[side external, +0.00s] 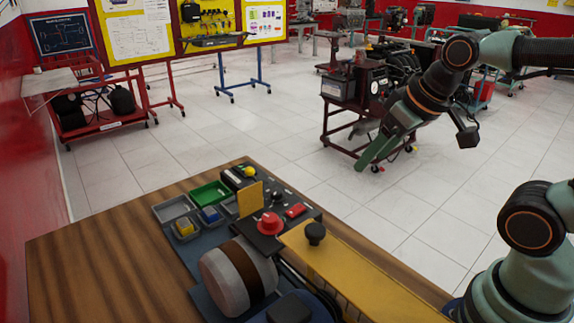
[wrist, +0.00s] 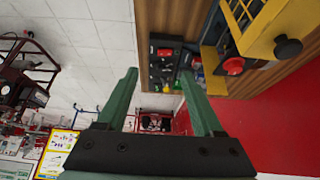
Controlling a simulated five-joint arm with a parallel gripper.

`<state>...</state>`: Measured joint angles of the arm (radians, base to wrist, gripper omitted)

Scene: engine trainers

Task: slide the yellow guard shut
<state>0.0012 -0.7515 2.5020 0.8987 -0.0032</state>
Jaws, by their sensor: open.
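The yellow guard (side external: 375,277) is a long flat panel with a black knob (side external: 315,233) on its top near its far left end. It lies along the front right of the bench unit, and a striped grey and brown roller (side external: 222,280) shows uncovered beside it. In the wrist view the guard (wrist: 262,30) is at the upper right, with its knob (wrist: 288,47) facing out. My gripper (side external: 378,157) hangs in the air beyond the bench, above and apart from the guard. In the wrist view its two green fingers (wrist: 158,76) are spread and empty.
A red mushroom button (side external: 270,223) and an upright small yellow plate (side external: 250,198) stand on the black control panel near the guard's knob end. Small bins (side external: 210,194) sit behind. The wooden bench top (side external: 100,255) is clear at left. A trolley (side external: 345,112) stands behind my gripper.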

